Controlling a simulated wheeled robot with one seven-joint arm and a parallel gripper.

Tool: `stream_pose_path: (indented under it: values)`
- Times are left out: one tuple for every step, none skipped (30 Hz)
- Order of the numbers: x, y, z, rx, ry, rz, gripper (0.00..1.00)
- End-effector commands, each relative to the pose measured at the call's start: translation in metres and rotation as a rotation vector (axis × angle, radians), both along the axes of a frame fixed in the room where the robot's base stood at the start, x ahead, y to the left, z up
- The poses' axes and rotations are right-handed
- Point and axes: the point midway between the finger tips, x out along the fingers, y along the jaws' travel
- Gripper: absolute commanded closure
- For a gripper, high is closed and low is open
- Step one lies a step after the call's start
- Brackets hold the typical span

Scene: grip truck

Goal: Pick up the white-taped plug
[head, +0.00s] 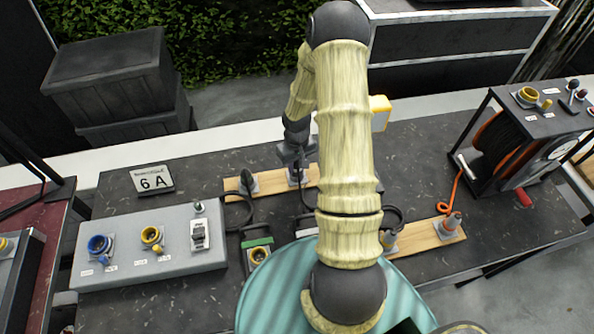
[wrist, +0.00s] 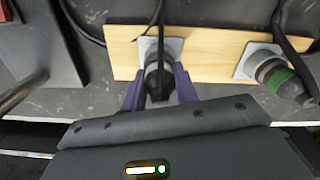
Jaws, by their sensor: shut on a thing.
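My gripper (head: 298,160) is over the back wooden board (head: 270,181), at the right plug of the two there. In the wrist view its purple fingers (wrist: 158,88) are shut on a black plug (wrist: 157,78), one finger on each side. The plug stands at a pale square plate (wrist: 174,47) on the board; I cannot tell whether it is still seated. No white tape can be made out on it. A green-banded plug (wrist: 276,75) stands apart on the same board, to the right in the wrist view.
A grey socket box (head: 150,250) and a 6 A sign (head: 152,180) are at left. A cable reel (head: 520,140) stands at right. Another board (head: 425,236) holds an orange-banded plug (head: 452,222). Black cables loop near the boards. My arm hides the middle of the bench.

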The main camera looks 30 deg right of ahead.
Motion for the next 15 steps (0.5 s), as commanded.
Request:
stream_pose_path:
  values:
    - [0.000,0.000,0.000,0.000,0.000,0.000,0.96]
    - [0.000,0.000,0.000,0.000,-0.001,0.000,0.96]
    - [0.000,0.000,0.000,0.000,-0.001,0.000,0.96]
    - [0.000,0.000,0.000,0.000,-0.001,0.000,0.96]
    - [0.000,0.000,0.000,0.000,-0.001,0.000,0.96]
    - [0.000,0.000,0.001,0.000,-0.001,0.000,0.96]
    - [0.001,0.000,0.002,0.000,-0.001,0.001,0.96]
    - [0.001,0.000,0.003,-0.001,-0.002,0.001,0.96]
    - [0.001,0.000,0.006,-0.001,-0.002,0.001,0.96]
    - [0.001,0.000,0.008,-0.001,-0.003,0.001,0.96]
    - [0.001,0.000,0.011,-0.001,-0.003,0.000,0.96]
    - [0.001,0.000,0.016,-0.001,-0.004,-0.002,0.96]
    - [0.001,-0.001,0.019,-0.001,-0.004,-0.002,0.96]
    - [0.001,-0.001,0.024,-0.001,-0.004,-0.002,0.96]
    - [0.001,-0.001,0.031,-0.001,-0.005,-0.003,0.96]
